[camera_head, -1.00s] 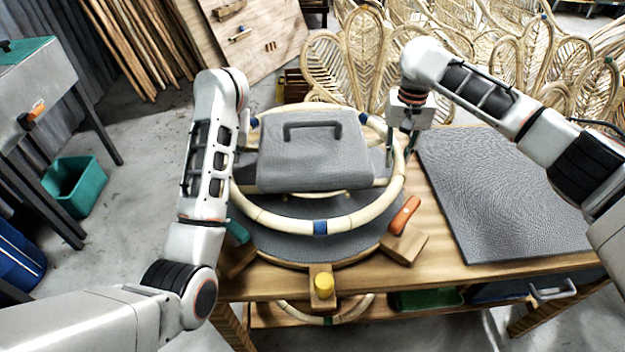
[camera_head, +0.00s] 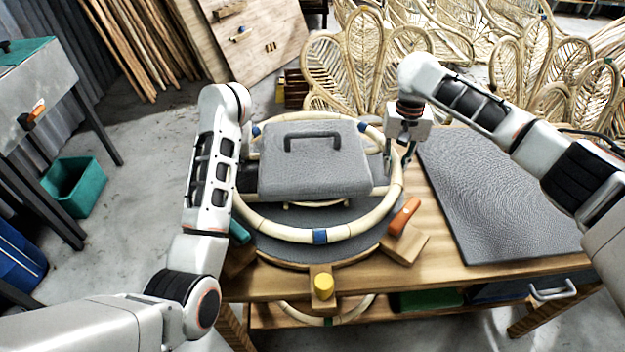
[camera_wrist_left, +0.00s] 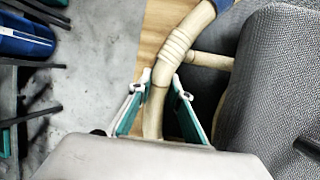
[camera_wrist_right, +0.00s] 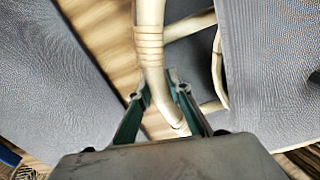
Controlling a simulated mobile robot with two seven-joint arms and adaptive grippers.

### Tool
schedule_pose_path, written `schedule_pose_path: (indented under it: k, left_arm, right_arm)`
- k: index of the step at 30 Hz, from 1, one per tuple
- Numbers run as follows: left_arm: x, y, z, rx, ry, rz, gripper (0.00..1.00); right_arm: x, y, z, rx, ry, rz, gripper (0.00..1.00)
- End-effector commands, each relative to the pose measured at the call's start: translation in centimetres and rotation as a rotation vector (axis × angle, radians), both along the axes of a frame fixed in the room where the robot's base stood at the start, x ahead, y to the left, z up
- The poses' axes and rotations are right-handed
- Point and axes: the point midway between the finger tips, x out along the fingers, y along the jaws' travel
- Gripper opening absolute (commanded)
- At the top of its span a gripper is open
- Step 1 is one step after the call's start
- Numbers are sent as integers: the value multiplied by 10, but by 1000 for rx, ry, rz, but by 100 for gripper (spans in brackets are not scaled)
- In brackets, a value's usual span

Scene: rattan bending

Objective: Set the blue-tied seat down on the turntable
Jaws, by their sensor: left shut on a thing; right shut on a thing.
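The blue-tied seat (camera_head: 360,229) is a pale rattan hoop with blue bands and cross bars, held roughly level over the turntable (camera_head: 300,250), a grey disc with a wooden rim. How much gap is left under the hoop I cannot tell. My right gripper (camera_head: 398,160) is shut on the hoop's right side; its green fingers straddle the rattan in the right wrist view (camera_wrist_right: 162,88). My left gripper (camera_wrist_left: 160,88) is shut on the hoop's left side, beside a wrapped joint; in the head view my arm mostly hides it.
A grey padded block with a dark handle (camera_head: 318,165) sits over the hoop's middle. Around the turntable are an orange-handled clamp (camera_head: 404,216), a yellow knob (camera_head: 324,285) and a teal handle (camera_head: 239,232). A grey mat (camera_head: 500,200) lies clear at right.

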Motion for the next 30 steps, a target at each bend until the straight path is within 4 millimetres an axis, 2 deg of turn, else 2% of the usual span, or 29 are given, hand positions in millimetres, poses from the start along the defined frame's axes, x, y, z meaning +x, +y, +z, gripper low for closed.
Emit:
schedule_pose_path:
  k: [9, 10, 12, 30]
  left_arm:
    - [1, 1, -13, 1, -3, 2, 0]
    - [0, 1, -15, 1, 0, 3, 21]
    - [0, 1, -14, 1, -1, 2, 35]
    - [0, 0, -11, -1, -1, 2, 35]
  right_arm:
    - [1, -1, -13, -1, -2, 0, 0]
    - [0, -1, -15, -2, -1, -1, 21]
    - [0, -1, -14, -2, -1, 0, 35]
    - [0, 0, -14, 0, -1, 1, 35]
